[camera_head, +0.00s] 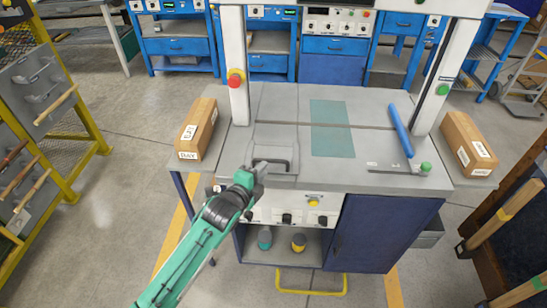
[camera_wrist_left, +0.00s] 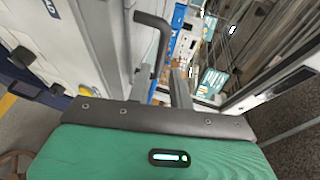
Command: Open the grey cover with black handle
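The grey cover (camera_head: 277,136) lies flat in the left part of the grey bench top and looks closed. Its black handle (camera_head: 282,162) stands near the front edge of the cover. My left gripper (camera_head: 259,167) is at the left end of the handle, its tip overlapping it in the head view. In the left wrist view the black bent handle (camera_wrist_left: 154,22) rises just ahead of the gripper, beside a grey finger (camera_wrist_left: 180,88). I cannot tell whether the fingers are apart or touch the handle. My right gripper is not in view.
A blue bar (camera_head: 400,130) and a green knob (camera_head: 426,167) are on the bench's right side. Cardboard boxes (camera_head: 197,128) (camera_head: 468,143) flank the bench. White uprights (camera_head: 235,60) rise at the sides, the left one with a red button (camera_head: 235,80). A teal mat (camera_head: 331,128) lies mid-bench.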

